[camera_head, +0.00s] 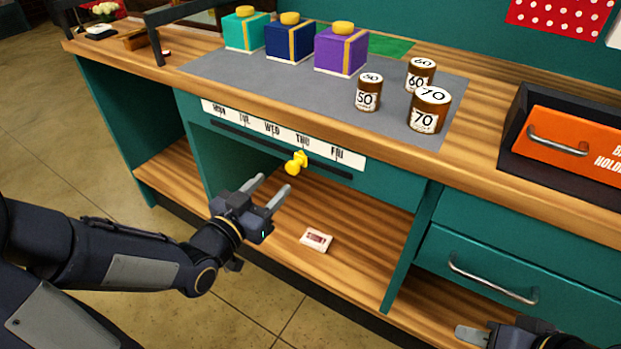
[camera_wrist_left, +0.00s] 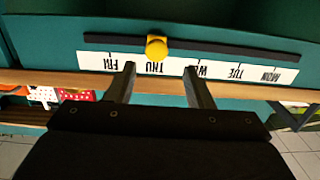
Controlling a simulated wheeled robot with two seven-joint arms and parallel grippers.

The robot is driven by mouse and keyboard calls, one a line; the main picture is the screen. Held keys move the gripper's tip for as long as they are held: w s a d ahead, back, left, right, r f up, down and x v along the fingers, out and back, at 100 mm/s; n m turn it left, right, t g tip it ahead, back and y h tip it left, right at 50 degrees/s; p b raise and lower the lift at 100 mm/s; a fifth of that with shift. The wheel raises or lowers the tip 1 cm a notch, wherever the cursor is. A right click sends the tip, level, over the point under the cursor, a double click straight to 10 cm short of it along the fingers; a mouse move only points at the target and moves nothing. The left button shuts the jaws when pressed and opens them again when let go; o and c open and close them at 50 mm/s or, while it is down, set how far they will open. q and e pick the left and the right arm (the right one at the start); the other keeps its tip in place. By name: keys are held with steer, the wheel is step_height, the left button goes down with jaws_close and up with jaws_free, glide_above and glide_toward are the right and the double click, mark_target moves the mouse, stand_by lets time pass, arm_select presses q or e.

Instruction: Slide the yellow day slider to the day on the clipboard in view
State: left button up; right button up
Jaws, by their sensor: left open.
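The yellow day slider (camera_head: 296,162) is a knob on a dark slot under the white day strip (camera_head: 285,133), which reads MON, TUE, WED, THU, FRI. The knob is at THU; the left wrist view shows the slider (camera_wrist_left: 156,46) beside the upside-down THU label. My left gripper (camera_head: 270,188) is open and empty, its fingers pointing at the strip, just short of the knob. In the left wrist view the fingertips (camera_wrist_left: 160,69) lie either side of the knob's line, apart from it. My right gripper (camera_head: 472,334) is partly cut off at the bottom right. I see no clipboard clearly.
Gift boxes (camera_head: 341,50) and numbered brown weights (camera_head: 429,110) stand on the grey mat (camera_head: 225,70). An orange drawer-like box (camera_head: 580,140) sits at the right. A small card (camera_head: 316,240) lies on the shelf below. A drawer handle (camera_head: 492,280) juts out lower right.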

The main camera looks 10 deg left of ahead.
mark_target(290, 169)
arm_select(q)
steer(key=x, duration=0.8)
steer(key=shift+d+r, duration=0.15)
steer(key=shift+d, duration=0.2)
steer(key=shift+c, duration=0.5)
steer(key=shift+a, duration=0.1)
jaws_close()
